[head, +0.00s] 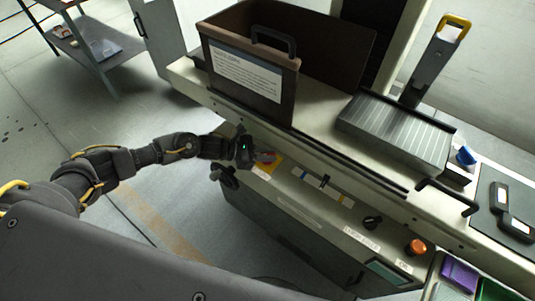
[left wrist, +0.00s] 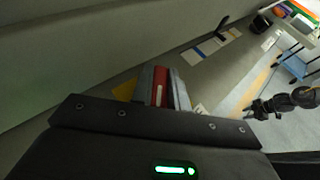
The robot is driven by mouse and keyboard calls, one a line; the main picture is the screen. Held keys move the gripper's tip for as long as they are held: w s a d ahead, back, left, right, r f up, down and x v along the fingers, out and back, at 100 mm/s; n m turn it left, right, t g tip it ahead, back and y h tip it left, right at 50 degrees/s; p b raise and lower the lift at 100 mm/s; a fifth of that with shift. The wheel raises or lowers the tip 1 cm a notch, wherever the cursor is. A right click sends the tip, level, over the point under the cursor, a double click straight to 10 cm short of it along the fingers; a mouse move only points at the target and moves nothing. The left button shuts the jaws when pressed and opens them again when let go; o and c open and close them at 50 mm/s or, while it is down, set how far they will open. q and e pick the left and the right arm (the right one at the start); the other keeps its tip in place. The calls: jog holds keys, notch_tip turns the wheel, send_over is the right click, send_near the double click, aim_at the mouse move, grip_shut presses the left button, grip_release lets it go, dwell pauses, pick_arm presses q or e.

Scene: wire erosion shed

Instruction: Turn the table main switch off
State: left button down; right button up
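The table main switch is a red rotary handle (left wrist: 160,88) on a yellow plate (left wrist: 124,91), set in the machine's sloping front panel. In the head view the yellow plate (head: 270,168) shows partly behind my gripper. My left gripper (head: 265,157) reaches it from the left. In the left wrist view its two grey fingers (left wrist: 162,85) stand one on each side of the red handle and appear closed on it. The handle's lower part is hidden by the gripper body. A dark arm and gripper, apparently my right (left wrist: 262,109), shows over the floor; its fingers are too small to judge.
The same panel carries coloured labels (head: 323,182), a black knob (head: 373,222) and an orange button (head: 416,247). A brown bin (head: 245,80) stands on the ledge above my left gripper. A black bar handle (head: 448,197) juts out at the right.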

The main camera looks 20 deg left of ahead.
pick_arm(q)
jog(key=shift+n+t+y, duration=0.3)
jog(key=shift+n, duration=0.1)
jog(key=n+t+y, duration=0.3)
jog(key=n+t, duration=0.1)
jog(key=shift+s+n+y, duration=0.1)
jog(key=shift+n+y, duration=0.2)
jog(key=shift+n, duration=0.1)
jog(key=n+t+y+p, duration=0.1)
jog(key=n+t+y, duration=0.1)
jog(key=shift+n+y, duration=0.4)
jog(key=shift+d+r+n+t+y+p, duration=0.1)
jog(key=shift+n+t+y+p, duration=0.2)
jog(key=shift+n+y+p, duration=0.15)
jog(key=n+y+p, duration=0.5)
jog(key=y+p, duration=0.1)
jog(key=shift+r+t+p, duration=0.15)
jog(key=shift+t+p, duration=0.25)
jog(key=shift+n+g+y+p, duration=0.3)
jog(key=shift+n+y+p, duration=0.55)
jog(key=shift+n+y, duration=0.3)
jog(key=shift+f+n+y+p, duration=0.25)
jog(key=shift+n+y+p, duration=0.1)
jog(key=shift+n+y, duration=0.4)
jog(key=shift+g, duration=0.3)
